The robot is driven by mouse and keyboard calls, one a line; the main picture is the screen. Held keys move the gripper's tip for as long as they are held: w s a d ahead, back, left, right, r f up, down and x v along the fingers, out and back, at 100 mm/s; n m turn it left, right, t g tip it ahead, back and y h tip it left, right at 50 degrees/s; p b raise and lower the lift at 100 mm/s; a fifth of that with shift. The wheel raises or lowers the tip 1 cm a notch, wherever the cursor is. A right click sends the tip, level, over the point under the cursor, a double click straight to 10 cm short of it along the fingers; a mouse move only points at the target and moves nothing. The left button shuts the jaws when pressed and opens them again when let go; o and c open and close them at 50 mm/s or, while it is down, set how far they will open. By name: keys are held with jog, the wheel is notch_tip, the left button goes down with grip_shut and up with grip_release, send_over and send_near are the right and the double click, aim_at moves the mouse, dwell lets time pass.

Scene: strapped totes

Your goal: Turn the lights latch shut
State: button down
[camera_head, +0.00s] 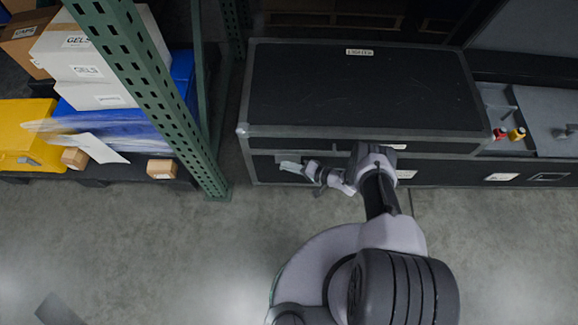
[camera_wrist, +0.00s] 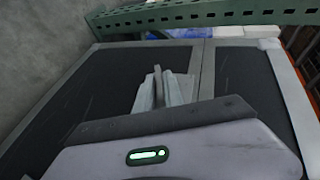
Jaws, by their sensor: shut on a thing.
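The lights case (camera_head: 360,95) is a long black case with grey metal edges and a label on its lid, at the upper middle of the head view. Its black front face, with a grey seam strip, fills much of the wrist view (camera_wrist: 235,75). My gripper (camera_head: 292,168) is at the case's front, left of its middle. In the wrist view my gripper (camera_wrist: 163,88) is shut on a thin grey upright piece, which looks like the lights latch (camera_wrist: 157,78). The fingers hide most of the latch, so its turn angle is hard to tell.
A green rack post (camera_head: 150,85) stands left of the case. Boxes (camera_head: 85,60) and a yellow bin (camera_head: 25,135) sit on the rack. Another dark case with red and yellow parts (camera_head: 517,134) stands on the right.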

jog(key=c, duration=1.6)
grip_release()
jog(key=shift+o, duration=0.2)
jog(key=p+v, duration=0.3)
jog(key=v, duration=1.4)
jog(key=shift+d+p, duration=0.15)
jog(key=shift+p, duration=0.15)
jog(key=shift+r, duration=0.1)
